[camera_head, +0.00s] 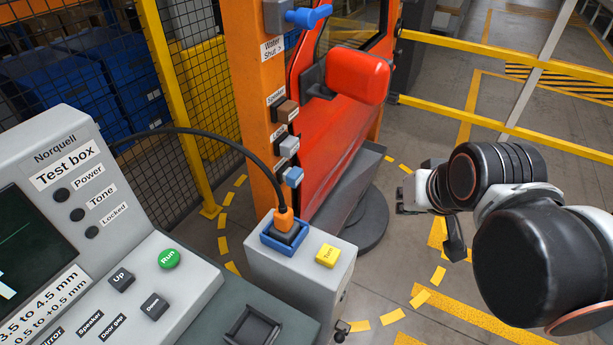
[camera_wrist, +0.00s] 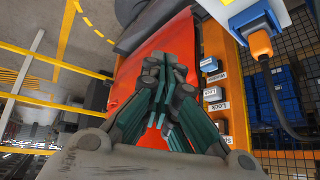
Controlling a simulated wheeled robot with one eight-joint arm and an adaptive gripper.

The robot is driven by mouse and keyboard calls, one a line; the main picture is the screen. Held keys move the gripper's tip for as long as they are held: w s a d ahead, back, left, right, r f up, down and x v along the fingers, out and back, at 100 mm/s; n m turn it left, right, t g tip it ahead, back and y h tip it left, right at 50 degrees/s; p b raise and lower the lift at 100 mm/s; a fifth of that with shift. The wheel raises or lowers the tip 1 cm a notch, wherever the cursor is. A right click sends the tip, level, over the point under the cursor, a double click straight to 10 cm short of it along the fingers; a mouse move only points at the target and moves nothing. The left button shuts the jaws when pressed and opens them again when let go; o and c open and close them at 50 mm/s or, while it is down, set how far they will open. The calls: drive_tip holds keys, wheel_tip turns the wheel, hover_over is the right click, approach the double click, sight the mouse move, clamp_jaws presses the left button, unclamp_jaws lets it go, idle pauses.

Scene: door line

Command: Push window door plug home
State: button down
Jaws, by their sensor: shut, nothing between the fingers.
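The window plug (camera_head: 293,177) is a blue block, the lowest of three on the front face of the orange pillar (camera_head: 257,75). In the wrist view it is the top block (camera_wrist: 208,64), beside the Window label. I cannot tell how deep it sits. The grey lock plug (camera_head: 289,146) and brown speaker plug (camera_head: 287,111) are above it in the head view. My gripper (camera_wrist: 164,62) is shut and empty in front of the red door (camera_head: 345,140), apart from the plugs. In the head view it is partly visible right of the door, its fingertips unclear.
A grey pedestal (camera_head: 262,268) holds an orange cable plug (camera_head: 284,217) in a blue socket, beside a yellow Turn block (camera_head: 327,256). The test box (camera_head: 70,150) stands left. A red mirror (camera_head: 357,76) juts from the door.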

drive_tip(key=w+a+f+m, duration=0.1)
drive_tip(key=w+a+f, duration=0.3)
drive_tip(key=w, duration=0.3)
drive_tip(key=w+a+f+m+y, duration=0.1)
drive_tip(key=w+a+f, duration=0.3)
drive_tip(key=w, duration=0.3)
drive_tip(key=w+a+f+m+y, duration=0.1)
drive_tip(key=w+a+f, duration=0.3)
drive_tip(key=w, duration=0.4)
drive_tip(key=shift+f+m, duration=0.5)
drive_tip(key=shift+f, duration=0.35)
drive_tip(key=b, duration=0.5)
approach(303, 178)
drive_tip(key=shift+d+x, duration=0.1)
drive_tip(key=shift+x, duration=1.2)
drive_tip(key=shift+d+x, duration=0.15)
drive_tip(key=shift+x, duration=1.15)
drive_tip(key=shift+w+a, duration=0.1)
